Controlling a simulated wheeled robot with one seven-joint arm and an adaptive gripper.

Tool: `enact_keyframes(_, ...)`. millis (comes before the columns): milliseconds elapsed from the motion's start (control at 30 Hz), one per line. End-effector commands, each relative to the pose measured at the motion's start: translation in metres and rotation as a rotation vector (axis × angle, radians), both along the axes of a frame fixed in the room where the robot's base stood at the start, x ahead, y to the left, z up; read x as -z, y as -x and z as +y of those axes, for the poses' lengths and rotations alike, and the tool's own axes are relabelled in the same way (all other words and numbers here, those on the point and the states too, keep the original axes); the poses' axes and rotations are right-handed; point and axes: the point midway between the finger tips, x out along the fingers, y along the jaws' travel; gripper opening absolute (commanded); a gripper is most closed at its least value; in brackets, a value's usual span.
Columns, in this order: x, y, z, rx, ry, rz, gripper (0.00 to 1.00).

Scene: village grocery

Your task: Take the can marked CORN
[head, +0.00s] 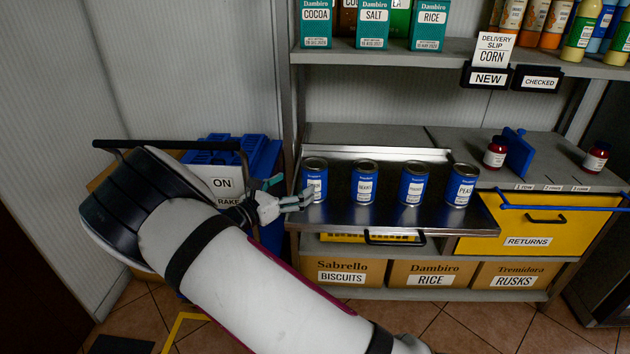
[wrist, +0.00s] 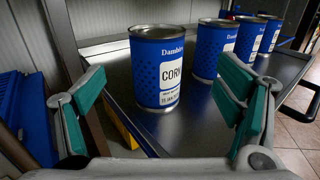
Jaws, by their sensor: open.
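The blue can marked CORN (wrist: 156,78) stands upright on a metal tray, its label facing my wrist camera. In the head view it is the leftmost can (head: 314,180) of a row, its label partly hidden by my gripper. My gripper (head: 290,190) is open just left of and in front of that can. In the wrist view its green-padded fingers (wrist: 163,95) stand either side of the can, with nothing held. I cannot tell whether either finger touches it.
Other blue cans stand to the right: second can (head: 364,182), third can (head: 412,183) and a PEAS can (head: 461,185). The metal tray (head: 340,214) has a raised back edge. A blue crate (head: 262,160) stands left of the shelf. A yellow RETURNS drawer (head: 560,228) is at right.

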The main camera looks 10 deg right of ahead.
Motion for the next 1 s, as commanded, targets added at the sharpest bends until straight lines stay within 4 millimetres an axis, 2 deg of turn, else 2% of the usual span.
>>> enact_keyframes(33,0.000,-0.005,-0.009,0.003,0.000,0.000,0.85)
enact_keyframes(200,0.000,-0.020,-0.030,0.003,-0.001,0.000,0.85)
enact_keyframes(467,0.001,-0.028,-0.040,0.001,-0.001,0.000,0.85)
enact_keyframes(800,0.003,-0.056,-0.074,0.002,-0.002,-0.001,0.85)
enact_keyframes(1000,0.004,-0.058,-0.076,0.000,-0.003,-0.001,0.85)
